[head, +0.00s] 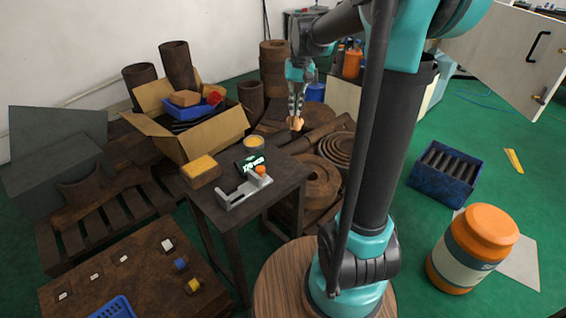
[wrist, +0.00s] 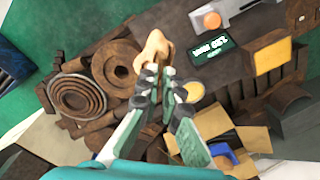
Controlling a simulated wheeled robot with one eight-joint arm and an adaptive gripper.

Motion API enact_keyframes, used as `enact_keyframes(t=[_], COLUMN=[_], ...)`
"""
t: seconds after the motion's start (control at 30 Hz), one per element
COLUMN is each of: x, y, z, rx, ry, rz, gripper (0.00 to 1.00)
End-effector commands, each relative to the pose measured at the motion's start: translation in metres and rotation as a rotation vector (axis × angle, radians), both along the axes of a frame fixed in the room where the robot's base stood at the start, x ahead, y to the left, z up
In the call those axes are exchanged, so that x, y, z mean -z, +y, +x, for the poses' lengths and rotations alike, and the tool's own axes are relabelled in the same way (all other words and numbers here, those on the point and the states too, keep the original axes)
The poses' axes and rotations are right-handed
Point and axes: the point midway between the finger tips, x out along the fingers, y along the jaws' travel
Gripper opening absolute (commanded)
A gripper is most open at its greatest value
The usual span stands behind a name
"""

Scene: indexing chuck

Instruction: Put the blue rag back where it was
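My gripper (head: 297,115) is above the far right edge of the small dark table (head: 282,183), pointing down. Its fingers are closed together on a tan, lumpy object (wrist: 155,47), which also shows at the fingertips in the head view (head: 296,123). I cannot tell what this object is. I cannot make out a blue rag for certain in either view.
The small table holds a grey bracket (head: 243,190) with an orange knob, a black display (head: 250,163), a yellow-topped block (head: 200,168) and a round yellow-topped tin (head: 253,143). The cardboard box (head: 215,137) stands behind it. Brown rings and pipes (head: 318,185) lie to its right.

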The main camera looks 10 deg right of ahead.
Motion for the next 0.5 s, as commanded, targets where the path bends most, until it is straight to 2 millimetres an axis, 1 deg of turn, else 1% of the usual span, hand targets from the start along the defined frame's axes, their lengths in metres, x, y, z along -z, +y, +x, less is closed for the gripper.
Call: enact_keyframes(t=[0.17,0.27,0.37,0.5], x=[0.000,0.003,0.017,0.050], y=[-0.003,-0.004,-0.003,-0.003], z=[-0.001,-0.001,-0.001,-0.001], rx=[0.004,0.003,0.001,0.001], ry=[-0.007,-0.013,-0.013,-0.013], rz=[0.056,0.084,0.084,0.084], gripper=[0.00,0.00,0.00,0.00])
